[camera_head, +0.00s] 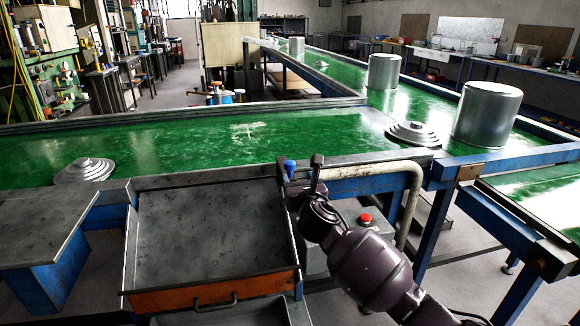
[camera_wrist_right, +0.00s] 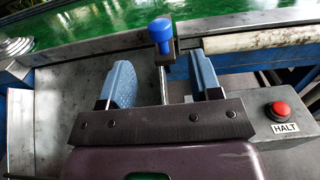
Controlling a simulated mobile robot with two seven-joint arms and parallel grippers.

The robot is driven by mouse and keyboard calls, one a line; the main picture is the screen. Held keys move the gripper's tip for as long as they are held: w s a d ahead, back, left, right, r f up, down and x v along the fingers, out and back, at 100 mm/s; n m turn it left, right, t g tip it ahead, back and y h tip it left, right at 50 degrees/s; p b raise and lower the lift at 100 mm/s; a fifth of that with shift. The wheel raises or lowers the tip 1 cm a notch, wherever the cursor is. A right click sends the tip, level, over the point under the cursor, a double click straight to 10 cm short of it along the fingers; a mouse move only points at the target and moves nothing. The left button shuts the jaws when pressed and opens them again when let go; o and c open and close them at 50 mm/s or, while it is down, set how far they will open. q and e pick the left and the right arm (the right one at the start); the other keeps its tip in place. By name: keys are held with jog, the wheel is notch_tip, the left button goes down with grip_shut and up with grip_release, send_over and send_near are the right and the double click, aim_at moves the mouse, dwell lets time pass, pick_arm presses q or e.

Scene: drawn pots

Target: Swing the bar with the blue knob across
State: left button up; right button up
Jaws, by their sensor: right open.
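The blue knob (camera_head: 290,165) stands upright at the near edge of the green conveyor, right of the tilted grey metal tray. In the right wrist view the blue knob (camera_wrist_right: 161,32) sits on a dark block just beyond my fingertips. A thin light metal edge runs from below it toward me; I cannot tell how much of this is the bar. My right gripper (camera_head: 304,182) is at the knob, partly hidden by its own wrist. In the right wrist view my right gripper (camera_wrist_right: 160,68) is open, its blue fingers spread either side of the knob's line, apart from it.
A box with a red HALT button (camera_wrist_right: 278,110) is close on the right. The grey tray (camera_head: 205,230) lies to the left. A pale pipe (camera_head: 380,170) is right of the knob. Metal pots (camera_head: 487,112) and stepped lids (camera_head: 412,134) stand on the green belt (camera_head: 230,140).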

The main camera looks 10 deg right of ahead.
aim_at(291, 166)
jog(key=w, duration=0.2)
jog(key=w+b, duration=0.1)
jog(key=w, duration=0.2)
jog(key=w+b, duration=0.1)
jog(key=w, duration=0.1)
jog(key=shift+w+f, duration=0.25)
jog(key=shift+w, duration=0.15)
jog(key=shift+w+r, duration=0.2)
jog(key=shift+w, duration=0.4)
grip_shut()
